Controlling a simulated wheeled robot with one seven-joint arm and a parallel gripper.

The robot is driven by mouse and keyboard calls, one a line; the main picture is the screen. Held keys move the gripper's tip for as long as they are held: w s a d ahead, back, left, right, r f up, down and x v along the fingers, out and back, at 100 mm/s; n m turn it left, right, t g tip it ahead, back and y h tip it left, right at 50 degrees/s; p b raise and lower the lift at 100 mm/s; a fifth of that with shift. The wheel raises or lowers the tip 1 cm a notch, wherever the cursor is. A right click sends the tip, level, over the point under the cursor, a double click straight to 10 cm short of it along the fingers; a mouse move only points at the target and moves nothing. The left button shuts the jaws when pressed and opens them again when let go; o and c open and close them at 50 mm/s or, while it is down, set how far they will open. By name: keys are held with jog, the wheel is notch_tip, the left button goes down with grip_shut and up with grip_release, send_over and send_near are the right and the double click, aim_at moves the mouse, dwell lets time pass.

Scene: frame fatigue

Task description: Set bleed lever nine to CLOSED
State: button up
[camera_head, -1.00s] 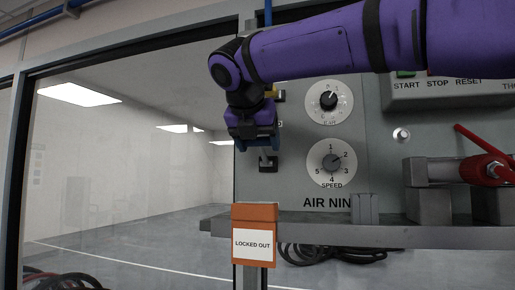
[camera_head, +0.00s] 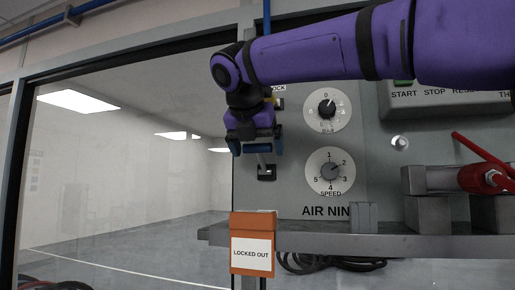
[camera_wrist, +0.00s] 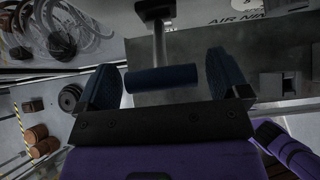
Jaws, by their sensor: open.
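The bleed lever has a dark blue cross-bar grip (camera_wrist: 162,79) on a grey stem (camera_wrist: 159,42) in the wrist view. In the head view its stem (camera_head: 264,160) comes out of a dark slot on the grey panel marked "AIR NIN…", partly behind my gripper. My gripper (camera_wrist: 165,82) is open, with one blue finger at each end of the grip. Gaps show between the fingers and the grip, so it is not clamped. In the head view my gripper (camera_head: 256,147) is in front of the lever. The lever's position markings are mostly hidden.
Right of the lever are an upper dial (camera_head: 327,110) and a SPEED dial (camera_head: 330,171). A grey ledge (camera_head: 330,240) runs below, with an orange "LOCKED OUT" box (camera_head: 252,228) in front. A red-handled valve (camera_head: 484,178) stands at right. Glass is at left.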

jog(key=v, duration=1)
jog(key=shift+s, duration=0.15)
